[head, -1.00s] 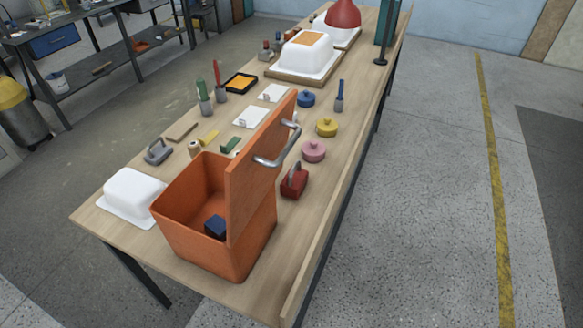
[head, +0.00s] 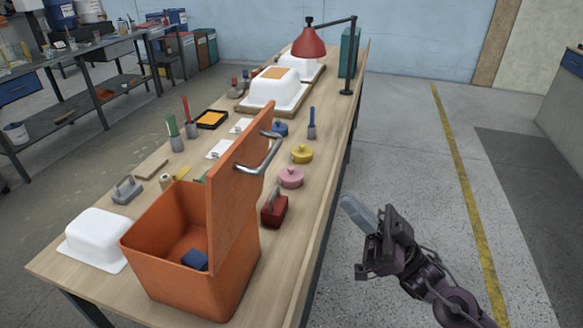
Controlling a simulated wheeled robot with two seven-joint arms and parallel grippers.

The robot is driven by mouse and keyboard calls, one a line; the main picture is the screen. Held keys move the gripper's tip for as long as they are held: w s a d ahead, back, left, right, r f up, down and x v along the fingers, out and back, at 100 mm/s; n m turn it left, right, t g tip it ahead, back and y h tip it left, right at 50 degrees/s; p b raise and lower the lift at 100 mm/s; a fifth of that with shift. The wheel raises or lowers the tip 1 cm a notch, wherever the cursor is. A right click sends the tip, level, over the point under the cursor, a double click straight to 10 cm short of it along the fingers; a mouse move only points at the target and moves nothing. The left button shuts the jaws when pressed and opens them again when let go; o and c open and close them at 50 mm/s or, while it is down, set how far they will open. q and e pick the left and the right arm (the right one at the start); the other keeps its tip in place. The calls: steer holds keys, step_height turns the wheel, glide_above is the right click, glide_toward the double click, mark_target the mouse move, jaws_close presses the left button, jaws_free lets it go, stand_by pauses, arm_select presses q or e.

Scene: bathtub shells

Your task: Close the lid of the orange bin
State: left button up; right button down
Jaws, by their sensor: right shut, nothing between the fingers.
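The orange bin (head: 165,281) stands on the near end of the wooden table. Its orange lid (head: 236,185) is open, standing steeply tilted along the bin's right side. A metal handle (head: 262,158) sticks out from the lid's right face. A small dark blue block (head: 195,259) lies inside the bin. My right gripper (head: 352,207) is shut and empty, over the floor to the right of the table. It is clear of the bin, the lid and the handle. My left gripper is not in view.
A white tub shell (head: 95,238) stands left of the bin. A red tool block (head: 275,210), a pink pot (head: 291,177) and a yellow pot (head: 302,153) stand close to the lid's right. A red lamp (head: 309,43) stands at the far end. The floor right of the table is free.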

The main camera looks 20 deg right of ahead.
steer(key=w+a+r+p, duration=0.4)
steer(key=w+a+r, duration=0.1)
steer(key=a, duration=0.3)
steer(key=shift+w+a+r, duration=0.15)
steer(key=shift+w+r, duration=0.2)
steer(key=shift+w, duration=0.1)
